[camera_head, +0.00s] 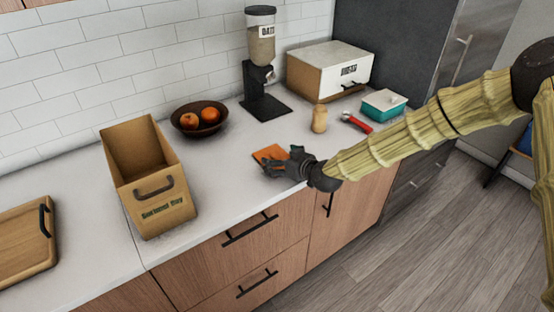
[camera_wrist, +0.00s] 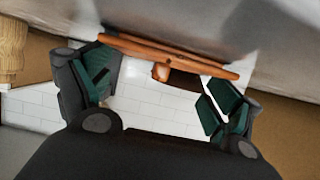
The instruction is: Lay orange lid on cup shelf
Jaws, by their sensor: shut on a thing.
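The orange lid (camera_head: 270,153) is a flat orange piece just above or at the counter, in front of the dispenser; I cannot tell if it touches the counter. My dark gripper (camera_head: 278,165) is shut on it near the counter's front edge. In the wrist view the lid (camera_wrist: 135,46) shows nearly edge-on, with a small block-like knob facing the camera. My gripper's fingers (camera_wrist: 170,80) stand on either side of that view, with green inner pads. I do not see a cup shelf in either view.
A wooden bin (camera_head: 130,160) stands left, with a fruit bowl (camera_head: 200,130) behind. The dispenser (camera_head: 262,105) and bread box (camera_head: 305,80) stand at the back. A jar (camera_head: 319,119), red-handled tool (camera_head: 357,123) and teal container (camera_head: 384,106) are to the right.

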